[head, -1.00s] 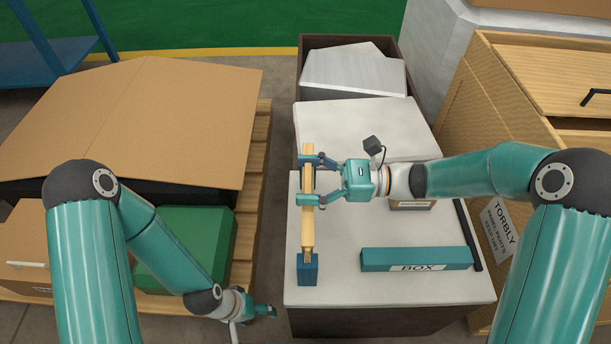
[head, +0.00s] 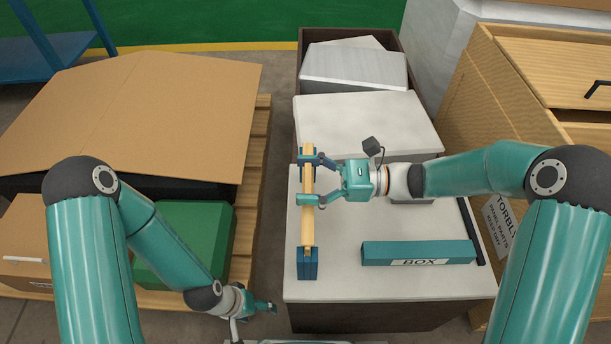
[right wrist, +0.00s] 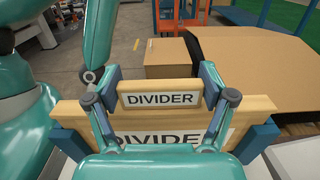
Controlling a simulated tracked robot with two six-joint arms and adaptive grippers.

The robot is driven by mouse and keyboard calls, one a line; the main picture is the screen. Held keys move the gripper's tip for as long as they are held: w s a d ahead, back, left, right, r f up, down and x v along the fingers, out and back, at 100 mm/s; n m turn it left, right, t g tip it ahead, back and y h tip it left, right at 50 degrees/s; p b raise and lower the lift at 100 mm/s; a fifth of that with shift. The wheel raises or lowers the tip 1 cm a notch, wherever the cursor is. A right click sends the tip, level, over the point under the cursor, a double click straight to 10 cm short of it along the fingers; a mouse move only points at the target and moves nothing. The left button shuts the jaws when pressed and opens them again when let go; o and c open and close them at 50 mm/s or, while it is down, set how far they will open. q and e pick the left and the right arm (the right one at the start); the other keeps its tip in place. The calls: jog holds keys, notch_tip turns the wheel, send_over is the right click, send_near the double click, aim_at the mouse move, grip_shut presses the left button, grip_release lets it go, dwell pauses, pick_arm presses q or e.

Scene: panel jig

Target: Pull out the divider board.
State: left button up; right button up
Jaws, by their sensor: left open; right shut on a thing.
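The divider board (head: 308,225) is a long pale wooden board on edge, seen from above in the head view. Blue end holders stand at its far end (head: 306,157) and near end (head: 308,265). In the right wrist view the board (right wrist: 80,113) carries a DIVIDER label and a raised tab (right wrist: 160,98) with the same label. My right gripper (head: 308,180) is shut on the tab, one finger on each side. How deep the board sits in the holders cannot be told. My left gripper (head: 266,307) is open and empty, low beside the cabinet.
The board stands at the left edge of a white-topped cabinet (head: 345,285). A teal box (head: 380,254) and a black bar (head: 472,235) lie to its right. Left, past a floor gap, a pallet (head: 250,190) bears cartons and a green box (head: 185,225). A wooden cabinet (head: 455,130) stands right.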

jog(key=shift+f+b, duration=0.7)
jog(key=shift+f, duration=0.55)
jog(key=o, duration=1.3)
jog(key=shift+d, duration=0.1)
jog(key=d, duration=1.2)
jog(key=shift+f, duration=0.15)
jog(key=shift+a, duration=0.1)
